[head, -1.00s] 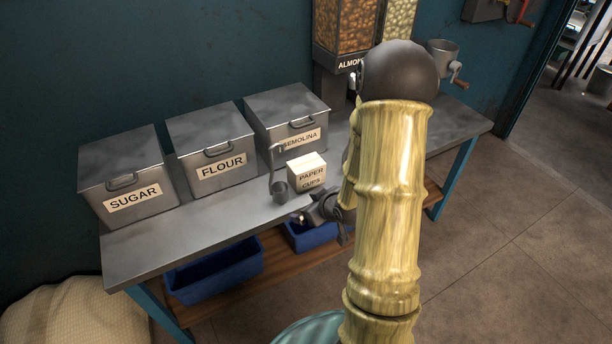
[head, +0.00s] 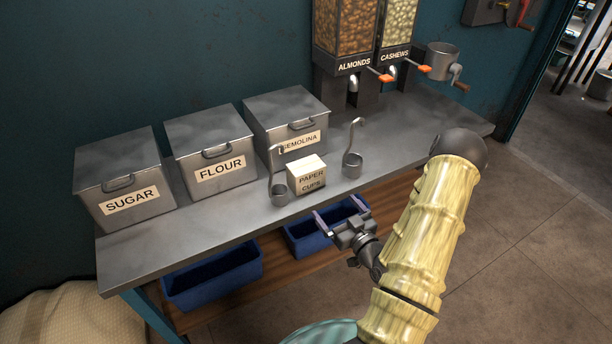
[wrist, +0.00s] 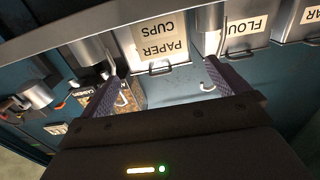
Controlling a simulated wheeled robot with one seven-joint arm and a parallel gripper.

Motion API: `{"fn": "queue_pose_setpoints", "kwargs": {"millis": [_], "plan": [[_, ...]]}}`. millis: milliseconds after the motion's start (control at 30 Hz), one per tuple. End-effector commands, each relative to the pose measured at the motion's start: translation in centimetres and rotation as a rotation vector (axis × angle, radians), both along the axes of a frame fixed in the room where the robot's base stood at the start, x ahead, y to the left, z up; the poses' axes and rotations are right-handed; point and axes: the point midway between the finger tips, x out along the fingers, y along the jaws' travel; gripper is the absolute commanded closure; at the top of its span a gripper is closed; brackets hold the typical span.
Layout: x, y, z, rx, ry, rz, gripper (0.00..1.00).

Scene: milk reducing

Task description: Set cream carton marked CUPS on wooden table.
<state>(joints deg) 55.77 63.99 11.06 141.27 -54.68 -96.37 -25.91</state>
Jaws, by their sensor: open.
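The cream carton marked PAPER CUPS (head: 307,178) stands upright on the grey metal tabletop (head: 230,218), near its front edge. In the wrist view the carton (wrist: 162,42) appears upside down, beyond and between my fingers. My gripper (head: 339,211) is open and empty, in front of the table edge and a little right of the carton, apart from it. The gripper's two fingers (wrist: 165,80) also show spread in the wrist view. A wooden board (head: 285,262) forms the shelf under the metal top; I see no separate wooden table.
Metal ladles stand close on both sides of the carton, left (head: 279,192) and right (head: 352,166). Behind are bins marked SUGAR (head: 122,180), FLOUR (head: 210,150) and SEMOLINA (head: 288,118). Blue crates (head: 215,278) sit on the shelf. Nut dispensers (head: 345,72) stand at the back.

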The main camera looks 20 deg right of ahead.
Motion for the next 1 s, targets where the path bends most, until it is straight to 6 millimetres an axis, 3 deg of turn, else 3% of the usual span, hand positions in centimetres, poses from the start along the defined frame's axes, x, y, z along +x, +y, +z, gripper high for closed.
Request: {"fn": "queue_pose_setpoints", "kwargs": {"millis": [167,700,1000], "plan": [[1.6,0.2,0.1,-0.001,-0.002,0.004,0.0],[11.0,0.9,0.0,-0.001,-0.001,0.002,0.0],[12.2,1.0,0.0,0.001,0.002,0.001,0.0]]}}
